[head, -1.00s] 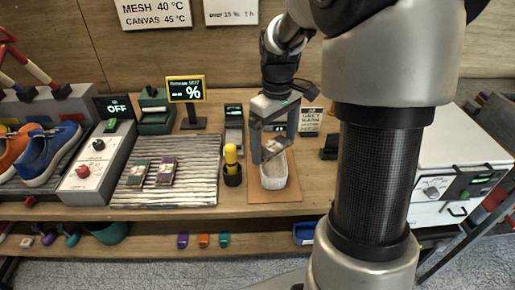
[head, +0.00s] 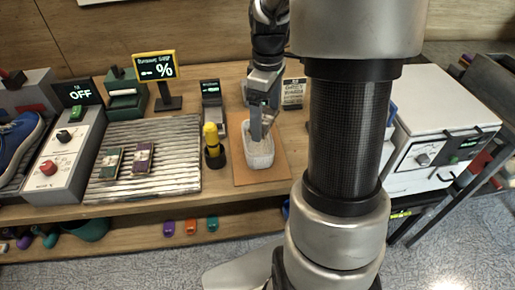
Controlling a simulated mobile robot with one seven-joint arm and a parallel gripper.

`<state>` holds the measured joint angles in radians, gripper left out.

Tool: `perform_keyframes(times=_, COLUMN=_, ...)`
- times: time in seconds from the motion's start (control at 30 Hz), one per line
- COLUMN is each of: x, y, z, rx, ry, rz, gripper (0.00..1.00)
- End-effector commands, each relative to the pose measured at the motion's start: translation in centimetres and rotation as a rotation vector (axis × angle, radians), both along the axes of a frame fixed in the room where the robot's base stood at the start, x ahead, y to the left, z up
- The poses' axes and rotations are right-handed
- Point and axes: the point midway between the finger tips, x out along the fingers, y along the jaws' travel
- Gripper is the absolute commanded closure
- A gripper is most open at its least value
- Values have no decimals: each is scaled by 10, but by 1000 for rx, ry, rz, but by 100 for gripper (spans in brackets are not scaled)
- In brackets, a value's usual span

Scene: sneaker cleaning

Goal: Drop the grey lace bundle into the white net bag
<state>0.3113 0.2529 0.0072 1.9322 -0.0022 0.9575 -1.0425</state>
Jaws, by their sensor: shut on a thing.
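The white net bag (head: 259,156) stands open on a brown board on the bench, in the middle of the head view. My gripper (head: 265,125) points down over the bag's mouth, its fingertips at about the height of the rim. It is shut on a small grey thing that looks like the grey lace bundle (head: 267,119). The fingers hide part of the bundle and the back of the bag. I cannot tell whether the bundle touches the bag.
A yellow-topped bottle (head: 211,140) in a black holder stands just left of the board (head: 278,166). A ribbed grey mat (head: 180,165) with two small packets lies further left. A white boxy machine (head: 440,120) is at the right, beyond my arm.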

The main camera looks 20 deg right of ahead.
Motion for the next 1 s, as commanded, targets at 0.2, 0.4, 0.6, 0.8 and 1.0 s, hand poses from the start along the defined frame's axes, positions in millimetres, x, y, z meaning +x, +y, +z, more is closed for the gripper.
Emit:
perform_keyframes(times=0.2, x=0, y=0, z=-1, rx=-1, ry=-1, rz=0, gripper=29)
perform_keyframes(times=0.4, x=0, y=0, z=-1, rx=-1, ry=-1, rz=0, gripper=0)
perform_keyframes(times=0.6, x=1, y=0, z=4, rx=-1, ry=-2, rz=0, gripper=0)
perform_keyframes(times=0.8, x=1, y=0, z=36, rx=-2, ry=-6, rz=0, gripper=0)
perform_keyframes(times=1.0, x=2, y=0, z=87, rx=-2, ry=-6, rz=0, gripper=0)
